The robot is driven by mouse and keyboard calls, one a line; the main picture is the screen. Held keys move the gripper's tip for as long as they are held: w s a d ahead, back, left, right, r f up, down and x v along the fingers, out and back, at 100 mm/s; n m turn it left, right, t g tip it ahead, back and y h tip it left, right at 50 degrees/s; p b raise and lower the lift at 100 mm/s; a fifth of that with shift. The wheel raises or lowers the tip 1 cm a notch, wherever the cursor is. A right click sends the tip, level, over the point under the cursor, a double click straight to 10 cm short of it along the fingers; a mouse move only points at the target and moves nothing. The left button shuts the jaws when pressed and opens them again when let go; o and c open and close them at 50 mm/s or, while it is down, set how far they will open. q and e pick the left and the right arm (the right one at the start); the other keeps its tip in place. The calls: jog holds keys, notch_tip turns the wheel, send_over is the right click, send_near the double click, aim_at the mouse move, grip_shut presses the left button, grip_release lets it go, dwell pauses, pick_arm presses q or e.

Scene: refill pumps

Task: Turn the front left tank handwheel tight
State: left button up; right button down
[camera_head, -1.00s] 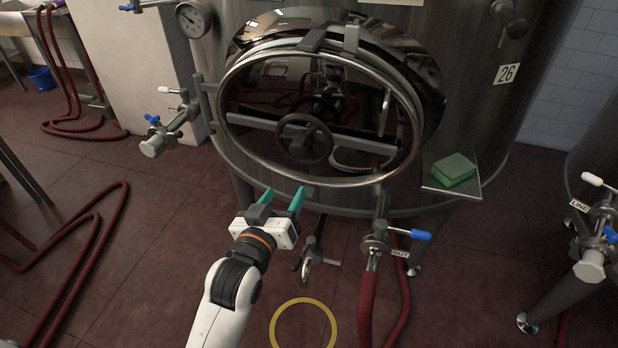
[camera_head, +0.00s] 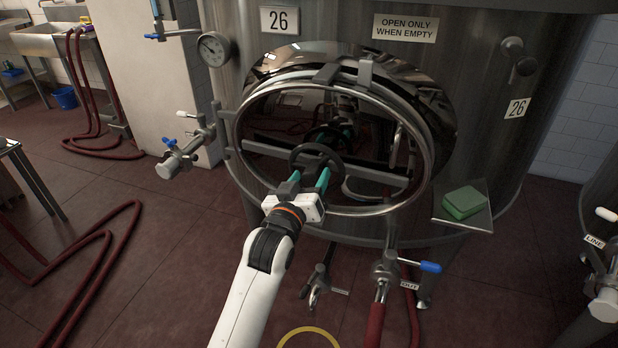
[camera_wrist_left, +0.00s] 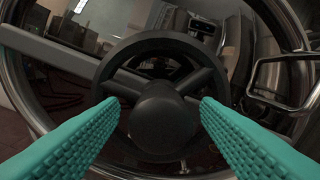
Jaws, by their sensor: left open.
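The black handwheel (camera_head: 316,160) sits at the middle of the crossbar on the oval door of tank 26. In the left wrist view the handwheel (camera_wrist_left: 163,100) fills the middle, with its round hub facing me and its spokes and rim behind. My left gripper (camera_head: 310,180) is open in front of the wheel's lower part. In the wrist view its two teal fingers (camera_wrist_left: 160,115) lie to either side of the hub, apart from each other. I cannot tell whether they touch the wheel. The gripper hides the wheel's lower rim in the head view. My right gripper is not in view.
The polished oval door (camera_head: 425,165) surrounds the wheel, with a looped handle beside it. A green sponge (camera_head: 464,203) lies on a small shelf at right. A blue-handled outlet valve (camera_head: 392,268) is below. A gauge (camera_head: 213,48) is upper left. Red hoses (camera_head: 90,270) lie on the floor.

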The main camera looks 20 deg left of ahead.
pick_arm(q)
jog(key=shift+w, duration=0.15)
jog(key=shift+c, duration=0.4)
grip_shut()
